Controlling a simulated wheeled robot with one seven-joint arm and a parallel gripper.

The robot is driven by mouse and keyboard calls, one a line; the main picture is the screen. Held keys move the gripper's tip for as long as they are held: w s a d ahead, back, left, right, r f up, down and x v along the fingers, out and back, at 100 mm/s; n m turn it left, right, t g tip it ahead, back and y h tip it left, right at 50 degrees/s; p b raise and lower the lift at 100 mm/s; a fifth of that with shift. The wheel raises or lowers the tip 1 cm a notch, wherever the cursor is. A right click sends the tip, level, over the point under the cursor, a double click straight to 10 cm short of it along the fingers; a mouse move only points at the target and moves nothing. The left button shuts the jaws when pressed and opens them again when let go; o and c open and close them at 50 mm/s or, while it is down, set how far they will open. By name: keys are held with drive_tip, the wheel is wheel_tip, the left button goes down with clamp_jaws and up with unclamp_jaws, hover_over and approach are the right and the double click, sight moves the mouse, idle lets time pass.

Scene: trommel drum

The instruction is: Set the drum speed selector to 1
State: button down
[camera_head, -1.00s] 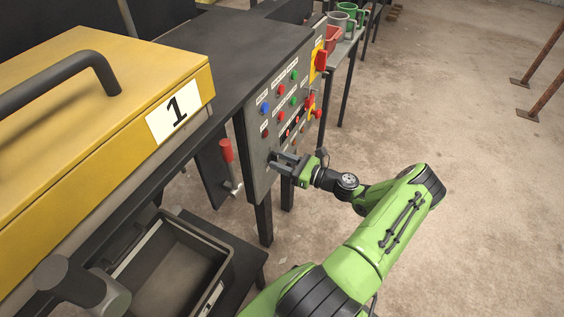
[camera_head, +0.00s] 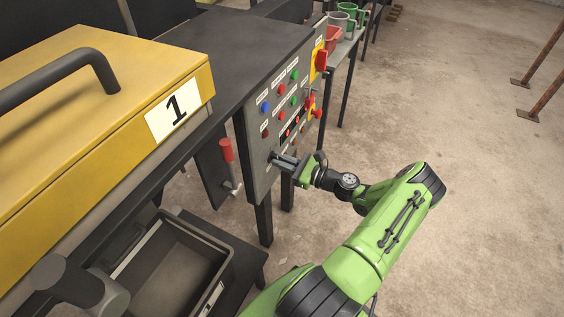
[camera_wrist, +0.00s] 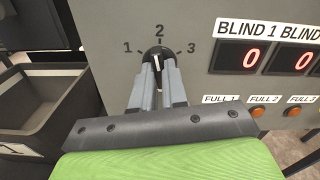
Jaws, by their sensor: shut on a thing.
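The drum speed selector (camera_wrist: 157,54) is a dark round knob on the grey control panel (camera_head: 257,180), with the marks 1, 2 and 3 around it in the wrist view. Its white pointer line is close to upright, near the 2. My gripper (camera_wrist: 158,72) is shut on the knob, with its two grey fingers on either side. In the head view my gripper (camera_head: 275,158) reaches the lower left part of the panel, where the fingers hide the knob.
Right of the selector are red number displays (camera_wrist: 251,57) and orange buttons (camera_wrist: 258,111) under labels. A red-handled lever (camera_head: 227,151) hangs left of the panel. A dark bin (camera_head: 175,265) stands below, left.

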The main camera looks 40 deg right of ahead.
drive_tip(key=shift+d+n+b, duration=0.1)
drive_tip(key=shift+n+b, duration=0.9)
drive_tip(key=shift+n, duration=3.8)
drive_tip(key=c, duration=1.2)
unclamp_jaws()
drive_tip(key=shift+o, duration=0.2)
drive_tip(key=p+v, duration=0.1)
drive_tip(key=v, duration=1.4)
drive_tip(key=shift+s+p, duration=0.35)
drive_tip(key=shift+d, duration=0.1)
